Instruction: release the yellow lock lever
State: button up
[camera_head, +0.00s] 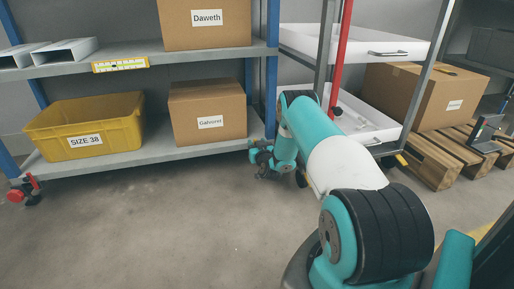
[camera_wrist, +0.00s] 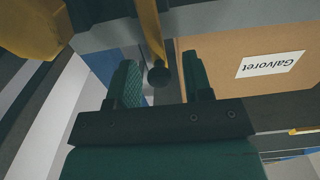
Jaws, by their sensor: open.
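The yellow lock lever (camera_wrist: 151,30) shows in the wrist view as a narrow yellow bar coming down from the top edge. It ends in a round black knob (camera_wrist: 158,75). My gripper (camera_wrist: 159,62) is open, with one finger on each side of the knob. I see gaps between the knob and both fingers, but cannot tell its exact depth. In the head view my gripper (camera_head: 262,158) is low, by the right end of the shelf, small and partly hidden by my arm. I cannot make out the lever there.
A cardboard box labelled Galvoret (camera_head: 208,111) stands on the lower shelf, also close in the wrist view (camera_wrist: 225,60). A yellow bin marked SIZE 38 (camera_head: 85,125) is at left. A blue post (camera_head: 271,70) and trolley trays (camera_head: 365,125) are near my arm. The front floor is clear.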

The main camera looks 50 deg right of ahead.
grip_shut()
